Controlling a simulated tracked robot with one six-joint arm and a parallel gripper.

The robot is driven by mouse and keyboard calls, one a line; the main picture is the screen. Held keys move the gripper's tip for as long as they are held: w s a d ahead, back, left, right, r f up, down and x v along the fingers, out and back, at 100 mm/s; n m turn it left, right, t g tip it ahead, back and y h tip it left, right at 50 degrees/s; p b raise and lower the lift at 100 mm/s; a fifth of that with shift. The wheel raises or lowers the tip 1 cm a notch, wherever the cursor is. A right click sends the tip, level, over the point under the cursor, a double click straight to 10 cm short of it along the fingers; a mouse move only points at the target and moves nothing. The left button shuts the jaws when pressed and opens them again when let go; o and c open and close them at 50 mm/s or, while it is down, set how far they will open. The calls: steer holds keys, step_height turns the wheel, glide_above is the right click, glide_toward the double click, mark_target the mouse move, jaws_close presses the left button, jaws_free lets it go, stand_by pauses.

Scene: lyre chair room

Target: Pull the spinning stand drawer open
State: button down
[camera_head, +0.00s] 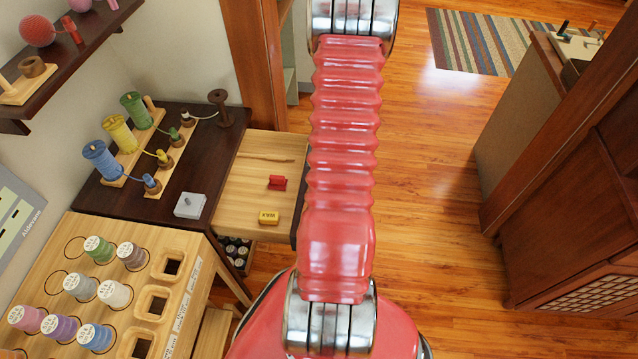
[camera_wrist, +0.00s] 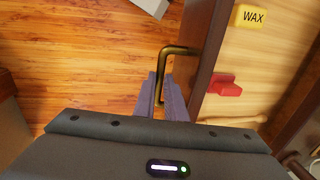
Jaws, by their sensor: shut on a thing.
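The spinning stand (camera_head: 160,122) is dark wood, at the left in the head view. Its drawer (camera_head: 228,200) stands out to the right, with its pale floor open to view. On that floor lie a red piece (camera_head: 277,183), a yellow wax block (camera_head: 268,217) and a thin stick (camera_head: 262,158). In the wrist view, the dark drawer front (camera_wrist: 208,62) bears a bent brass handle (camera_wrist: 178,50). My gripper (camera_wrist: 160,90) is shut on the handle, its fingers on either side of the bar. In the head view, my red arm hides the gripper and handle.
Spools on wooden racks (camera_head: 122,135) and a small grey box (camera_head: 190,205) sit on the stand. A pale spool holder (camera_head: 125,300) is at the lower left. Clear wooden floor (camera_head: 425,190) lies right of the drawer, before a dark cabinet (camera_head: 575,190).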

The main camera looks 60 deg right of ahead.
steer(key=shift+a, duration=0.1)
steer(key=c, duration=1.8)
jaws_free()
steer(key=r, duration=0.4)
steer(key=s+r, duration=0.1)
steer(key=r, duration=0.4)
steer(key=s+d+r, duration=0.1)
steer(key=r, duration=0.3)
steer(key=shift+s+r, duration=0.2)
steer(key=shift+r, duration=0.05)
steer(key=shift+d, duration=0.1)
